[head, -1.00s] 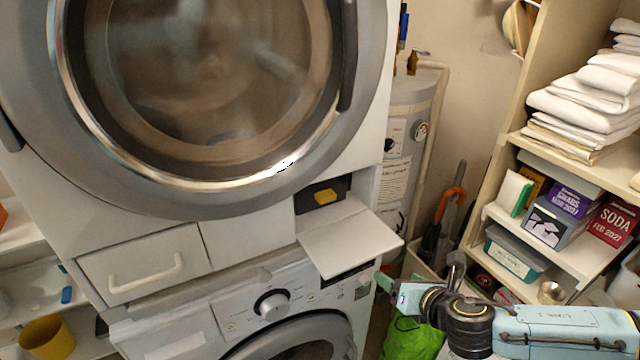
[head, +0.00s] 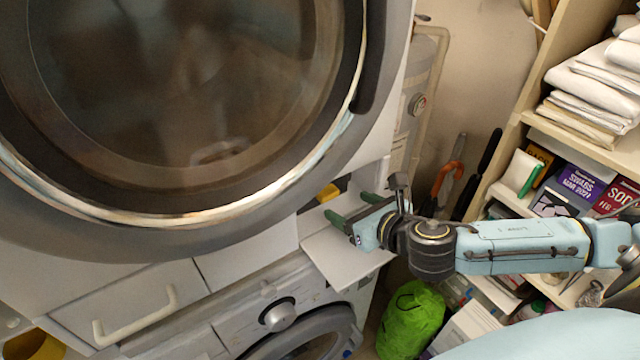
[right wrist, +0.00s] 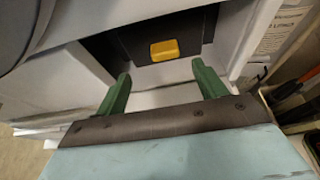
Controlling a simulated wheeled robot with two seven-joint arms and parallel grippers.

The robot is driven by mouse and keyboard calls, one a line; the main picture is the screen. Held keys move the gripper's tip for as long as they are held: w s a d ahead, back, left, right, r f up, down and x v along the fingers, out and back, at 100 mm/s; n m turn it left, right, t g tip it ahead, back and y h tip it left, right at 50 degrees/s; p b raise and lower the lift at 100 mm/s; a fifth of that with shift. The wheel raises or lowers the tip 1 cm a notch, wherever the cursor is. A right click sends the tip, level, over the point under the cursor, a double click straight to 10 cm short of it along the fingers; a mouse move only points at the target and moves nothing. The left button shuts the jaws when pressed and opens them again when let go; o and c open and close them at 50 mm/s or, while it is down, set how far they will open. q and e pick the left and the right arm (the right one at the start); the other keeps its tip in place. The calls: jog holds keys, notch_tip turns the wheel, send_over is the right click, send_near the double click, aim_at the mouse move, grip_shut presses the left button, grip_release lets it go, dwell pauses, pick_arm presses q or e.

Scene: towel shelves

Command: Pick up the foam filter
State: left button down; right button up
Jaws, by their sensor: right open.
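The foam filter (head: 328,192) is a small yellow block in a dark opening of the white machine's front, below the big round door. In the right wrist view the yellow block (right wrist: 164,50) sits against the dark inside of the opening, ahead of my fingers and roughly midway between them. My right gripper (head: 350,207) is open and empty, above the lowered white flap (head: 345,262), with its green fingers pointing into the opening. In the right wrist view the gripper (right wrist: 161,72) has a clear gap to the block. My left gripper is not in view.
A closed drawer (head: 130,300) with a white handle is left of the opening. A lower machine's knob (head: 279,316) is below. Shelves with towels (head: 600,80) and boxes stand right. A green bag (head: 410,320) lies on the floor.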

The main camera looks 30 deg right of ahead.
aim_at(331, 195)
jog(key=shift+w+f, duration=0.25)
jog(key=shift+w, duration=0.45)
jog(key=shift+w+f, duration=0.15)
jog(key=shift+w, duration=0.2)
jog(key=shift+x, duration=0.85)
jog(key=x, duration=0.3)
jog(key=shift+d+f+p, duration=0.25)
jog(key=shift+d+p, duration=0.05)
jog(key=shift+p, duration=0.1)
jog(key=shift+w+f, duration=0.15)
jog(key=shift+w, duration=0.05)
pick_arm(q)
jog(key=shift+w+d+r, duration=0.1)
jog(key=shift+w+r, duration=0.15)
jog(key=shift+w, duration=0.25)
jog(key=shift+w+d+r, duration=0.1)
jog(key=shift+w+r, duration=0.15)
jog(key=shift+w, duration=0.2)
pick_arm(e)
jog(key=c, duration=1.1)
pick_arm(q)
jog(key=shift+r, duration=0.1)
